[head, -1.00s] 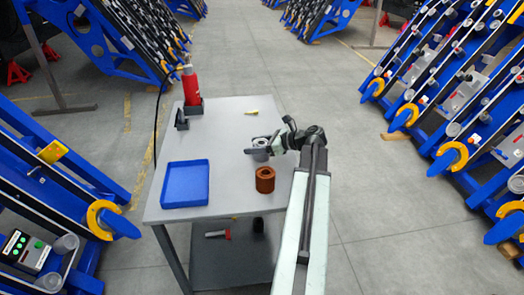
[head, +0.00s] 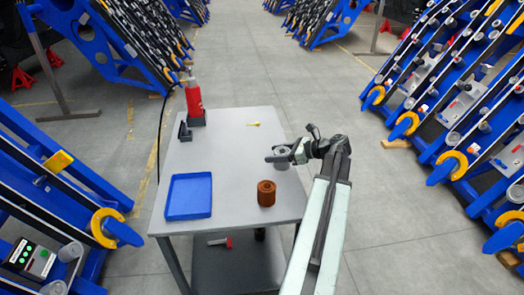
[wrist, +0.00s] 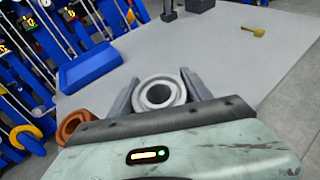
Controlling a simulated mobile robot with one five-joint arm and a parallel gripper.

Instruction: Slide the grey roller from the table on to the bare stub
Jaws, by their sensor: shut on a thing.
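The grey roller (head: 281,164) is in my gripper (head: 280,157), over the right part of the grey table (head: 233,126). In the wrist view the roller (wrist: 139,97) sits between the two grey fingers (wrist: 160,93), with its bored end face showing. The gripper is shut on its sides. I cannot tell for sure how high it is above the tabletop. Several grey stubs and rollers show on the blue racks at the right (head: 451,137); I cannot tell which stub is the bare one.
Open floor (head: 350,215) lies between table and right racks.

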